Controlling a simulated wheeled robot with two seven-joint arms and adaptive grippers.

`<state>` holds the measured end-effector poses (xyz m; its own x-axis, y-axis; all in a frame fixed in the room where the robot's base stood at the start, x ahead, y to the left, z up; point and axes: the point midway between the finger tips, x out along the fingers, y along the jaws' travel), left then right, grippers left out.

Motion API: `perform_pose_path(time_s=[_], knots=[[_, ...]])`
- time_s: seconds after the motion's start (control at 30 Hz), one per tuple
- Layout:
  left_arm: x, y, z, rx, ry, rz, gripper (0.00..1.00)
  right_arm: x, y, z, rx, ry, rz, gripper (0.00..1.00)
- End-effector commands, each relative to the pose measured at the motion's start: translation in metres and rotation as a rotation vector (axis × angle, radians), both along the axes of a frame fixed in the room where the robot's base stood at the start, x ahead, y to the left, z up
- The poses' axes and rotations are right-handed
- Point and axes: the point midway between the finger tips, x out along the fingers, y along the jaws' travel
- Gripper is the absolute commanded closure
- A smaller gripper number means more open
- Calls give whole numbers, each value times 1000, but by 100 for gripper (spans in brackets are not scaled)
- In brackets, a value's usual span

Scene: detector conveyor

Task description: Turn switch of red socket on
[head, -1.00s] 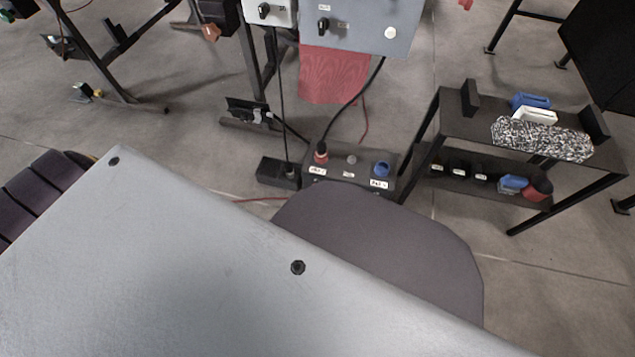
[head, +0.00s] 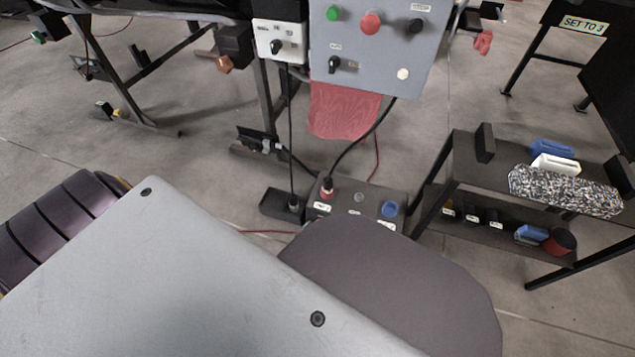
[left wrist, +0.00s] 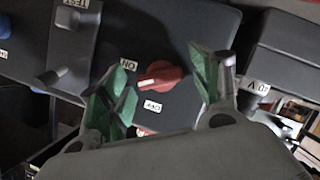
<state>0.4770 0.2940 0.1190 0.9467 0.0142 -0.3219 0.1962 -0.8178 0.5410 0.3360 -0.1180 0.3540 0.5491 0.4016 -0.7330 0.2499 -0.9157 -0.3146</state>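In the left wrist view a red rotary switch (left wrist: 162,77) sits on a dark box face (left wrist: 190,35). It has a white mark at its left end, between an ON label (left wrist: 128,64) and an OFF label (left wrist: 152,106); I cannot tell which setting it is at. My left gripper (left wrist: 164,84), with green finger pads, is open, one finger on each side of the switch and apparently apart from it. In the head view a red socket with a plug (head: 327,188) is on a dark floor box (head: 345,205). Neither gripper shows in the head view.
A grey control panel (head: 385,60) with red, green and black controls stands at the top, with a red cloth (head: 342,112) below. A black shelf (head: 475,165) with several objects is on the right. A blue socket (head: 389,209) and cables are near the red socket.

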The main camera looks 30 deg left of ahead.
Motion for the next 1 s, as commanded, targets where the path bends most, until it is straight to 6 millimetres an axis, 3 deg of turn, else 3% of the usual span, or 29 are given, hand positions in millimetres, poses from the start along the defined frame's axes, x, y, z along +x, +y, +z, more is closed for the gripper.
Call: perform_pose_path(time_s=[0.03, 0.37, 1.0], knots=[[0, 0, 0, 0, 0, 0, 41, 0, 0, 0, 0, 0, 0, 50], [0, 0, 0, 0, 0, 0, 81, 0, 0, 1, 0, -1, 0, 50], [0, -1, 2, 126, 31, 3, 81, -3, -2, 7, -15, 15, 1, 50]])
